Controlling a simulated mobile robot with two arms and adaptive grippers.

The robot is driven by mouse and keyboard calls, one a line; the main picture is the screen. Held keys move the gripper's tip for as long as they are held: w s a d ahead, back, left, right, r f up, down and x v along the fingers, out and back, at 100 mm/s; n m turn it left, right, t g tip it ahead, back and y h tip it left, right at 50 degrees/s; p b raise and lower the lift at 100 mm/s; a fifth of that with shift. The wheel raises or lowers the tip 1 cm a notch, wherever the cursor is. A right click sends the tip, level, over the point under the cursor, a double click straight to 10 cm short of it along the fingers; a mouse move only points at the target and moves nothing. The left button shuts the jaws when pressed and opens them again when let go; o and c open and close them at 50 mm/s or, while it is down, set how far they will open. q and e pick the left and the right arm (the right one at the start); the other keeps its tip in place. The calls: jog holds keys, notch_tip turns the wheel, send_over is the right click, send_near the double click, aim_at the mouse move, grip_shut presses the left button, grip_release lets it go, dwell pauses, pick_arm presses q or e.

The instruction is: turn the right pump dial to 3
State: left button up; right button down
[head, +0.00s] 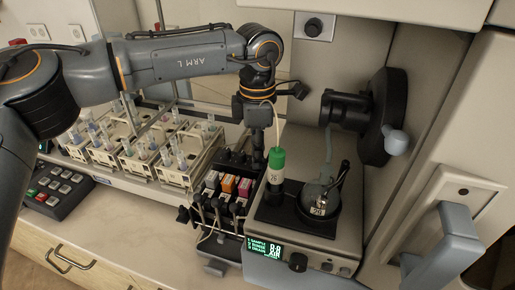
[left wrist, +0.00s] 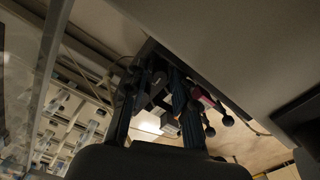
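The pump (head: 226,205) stands at the left side of the instrument box, with white, orange and purple cassettes on top and dark knobs and levers around it. It also shows in the left wrist view (left wrist: 208,101), with small round black knobs below the fingers. I cannot tell which knob is the right pump dial, and no scale marks are readable. My left gripper (head: 240,158) points down just behind the cassettes. In the left wrist view its two dark fingers (left wrist: 157,115) stand apart, with pump parts seen between them; contact is unclear. My right gripper is out of view.
A green-capped bottle (head: 276,168) and a small flask (head: 319,206) stand on the instrument box, right of my left gripper. A green display (head: 265,249) and black knob (head: 298,262) are on its front. Racks of tubes (head: 150,158) fill the left.

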pick_arm(q)
jog(key=shift+c, duration=0.5)
grip_shut()
jog(key=shift+m, duration=0.4)
jog(key=m, duration=0.3)
jog(key=shift+m, duration=0.4)
jog(key=m, duration=0.4)
jog(key=shift+m+b, duration=0.3)
